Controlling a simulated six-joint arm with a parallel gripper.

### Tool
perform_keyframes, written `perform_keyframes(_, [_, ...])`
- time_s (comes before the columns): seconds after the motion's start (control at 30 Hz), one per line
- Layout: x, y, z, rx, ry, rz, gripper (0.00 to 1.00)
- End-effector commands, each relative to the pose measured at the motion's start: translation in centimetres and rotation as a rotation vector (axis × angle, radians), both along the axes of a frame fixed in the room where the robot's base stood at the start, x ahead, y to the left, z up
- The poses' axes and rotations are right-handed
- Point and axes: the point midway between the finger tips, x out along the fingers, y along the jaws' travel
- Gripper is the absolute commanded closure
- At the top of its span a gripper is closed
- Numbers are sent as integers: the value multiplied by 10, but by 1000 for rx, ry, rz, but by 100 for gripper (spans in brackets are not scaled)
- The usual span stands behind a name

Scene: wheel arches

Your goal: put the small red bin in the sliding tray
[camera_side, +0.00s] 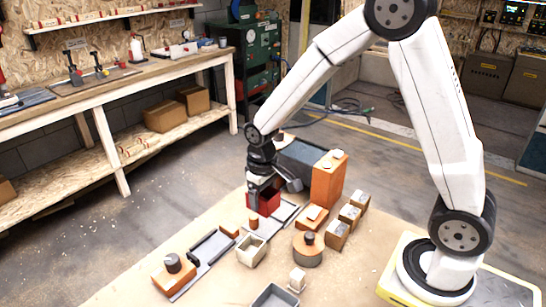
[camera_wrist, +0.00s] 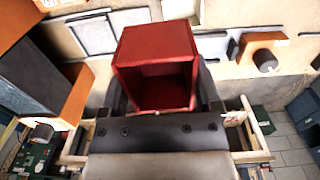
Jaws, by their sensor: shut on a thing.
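The small red bin (camera_side: 268,203) is held between the fingers of my gripper (camera_side: 262,192), left of the tall orange block. In the wrist view the red bin (camera_wrist: 155,45) fills the space between the dark fingers, and its hollow inside faces the camera. My gripper is shut on it. The side view does not clearly show whether the bin touches the surface below. A long grey tray-like piece (camera_side: 212,246) with a dark upright part lies at the front left; I cannot tell for sure that it is the sliding tray.
A tall orange block (camera_side: 327,180) stands close right of my gripper, beside a dark grey box (camera_side: 300,157). A pale open bin (camera_side: 252,251), a round brown piece with a dark knob (camera_side: 308,249) and several small blocks stand nearer. The board's front right is mostly clear.

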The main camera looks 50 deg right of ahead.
Motion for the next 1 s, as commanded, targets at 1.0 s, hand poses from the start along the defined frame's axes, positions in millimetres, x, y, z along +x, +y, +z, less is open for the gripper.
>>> perform_keyframes(1.0, [-72, 59, -65, 0, 0, -11, 75])
